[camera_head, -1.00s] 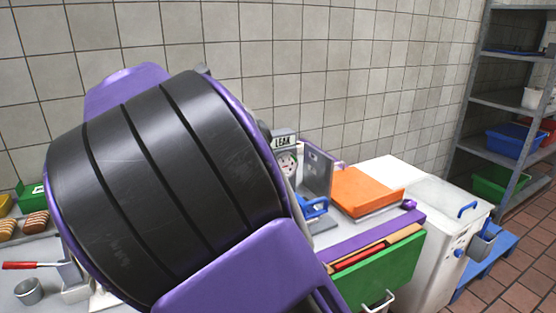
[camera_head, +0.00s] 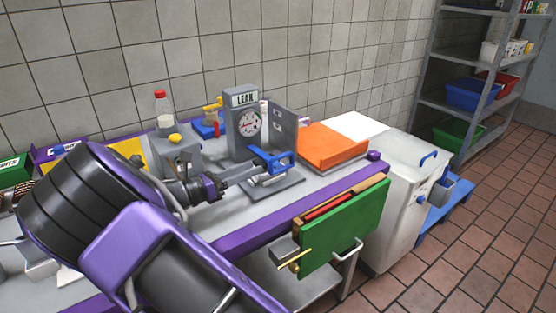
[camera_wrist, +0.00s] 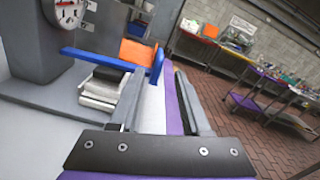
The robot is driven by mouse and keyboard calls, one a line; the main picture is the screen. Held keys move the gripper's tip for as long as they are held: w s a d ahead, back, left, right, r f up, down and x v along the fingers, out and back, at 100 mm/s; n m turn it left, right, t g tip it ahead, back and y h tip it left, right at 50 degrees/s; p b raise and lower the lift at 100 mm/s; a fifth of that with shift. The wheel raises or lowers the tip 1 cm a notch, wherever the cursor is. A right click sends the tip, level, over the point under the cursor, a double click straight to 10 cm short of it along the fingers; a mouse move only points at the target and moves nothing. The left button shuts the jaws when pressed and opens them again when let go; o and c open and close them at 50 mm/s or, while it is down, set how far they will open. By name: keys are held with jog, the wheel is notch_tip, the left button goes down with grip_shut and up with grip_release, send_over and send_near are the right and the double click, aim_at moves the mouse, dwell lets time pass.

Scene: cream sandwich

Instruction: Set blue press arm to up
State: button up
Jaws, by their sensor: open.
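The press (camera_head: 245,128) is a grey upright block with a round dial and a "LEAK" label, standing on the purple-edged counter. Its blue press arm (camera_head: 272,160) sticks out low over the press base, roughly level. In the wrist view the blue arm (camera_wrist: 95,58) runs across from the left and ends in an upright blue handle by my fingertips. My gripper (camera_head: 250,174) is open and empty, reaching in from the left at the arm's height. In the wrist view its fingers (camera_wrist: 160,78) are apart, with the handle near the left fingertip; contact cannot be told.
An orange block (camera_head: 332,146) lies right of the press. A grey box with a yellow knob (camera_head: 177,150) and a bottle (camera_head: 161,108) stand to the left. A green board (camera_head: 345,228) hangs at the counter's front. A white bin (camera_head: 402,195) stands at the counter's right end.

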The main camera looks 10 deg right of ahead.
aim_at(278, 158)
jog(key=b+x, duration=0.1)
jog(key=x, duration=0.8)
jog(key=shift+d, duration=0.25)
grip_shut()
dwell(1.0)
